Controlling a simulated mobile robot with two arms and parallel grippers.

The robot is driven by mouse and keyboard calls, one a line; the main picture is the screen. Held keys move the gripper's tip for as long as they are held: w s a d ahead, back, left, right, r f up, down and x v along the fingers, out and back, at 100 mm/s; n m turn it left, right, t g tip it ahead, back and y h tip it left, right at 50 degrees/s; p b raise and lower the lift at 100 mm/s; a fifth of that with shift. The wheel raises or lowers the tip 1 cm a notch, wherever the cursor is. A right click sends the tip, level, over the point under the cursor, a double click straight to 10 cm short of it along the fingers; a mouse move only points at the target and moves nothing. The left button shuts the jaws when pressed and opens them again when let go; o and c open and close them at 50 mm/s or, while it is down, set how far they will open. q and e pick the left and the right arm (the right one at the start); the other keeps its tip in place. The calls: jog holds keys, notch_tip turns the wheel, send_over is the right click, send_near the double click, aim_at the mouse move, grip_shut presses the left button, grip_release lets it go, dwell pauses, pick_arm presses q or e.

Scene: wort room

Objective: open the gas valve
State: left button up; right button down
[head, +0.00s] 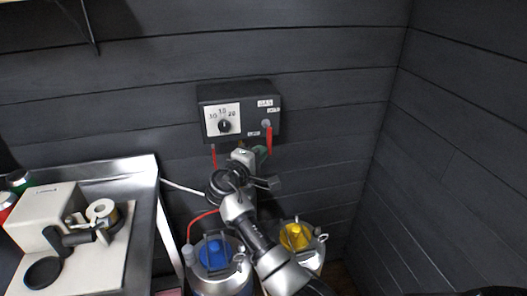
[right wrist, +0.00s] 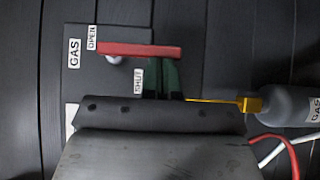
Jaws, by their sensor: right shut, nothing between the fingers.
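The gas valve is a red lever (head: 269,140) on a dark wall box (head: 240,95). In the head view it hangs down from its pivot, with the SHUT label to its left and the OPEN label at the upper right. The lever (right wrist: 140,49) lies across the upper part of the right wrist view, next to the OPEN label (right wrist: 92,38); the SHUT label (right wrist: 138,81) is below it. My right gripper (head: 261,153) is shut and empty. Its green fingertips (right wrist: 163,75) are beside the lever's free end; I cannot tell whether they touch it. My left gripper is not in view.
A dial (head: 224,126) sits on the box's left side. Below stand containers with a blue lid (head: 213,252) and a yellow lid (head: 296,236). A steel bench (head: 145,190) is at the left. A grey GAS cylinder (right wrist: 285,105) shows at the wrist view's right.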

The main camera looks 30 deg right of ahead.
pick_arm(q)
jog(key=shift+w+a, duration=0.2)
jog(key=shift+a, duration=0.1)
pick_arm(e)
jog(key=shift+s+a, duration=0.1)
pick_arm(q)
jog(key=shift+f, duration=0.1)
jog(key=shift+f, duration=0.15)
pick_arm(e)
jog(key=shift+d+f+h, duration=0.1)
jog(key=shift+d+h, duration=0.1)
jog(key=shift+h, duration=0.1)
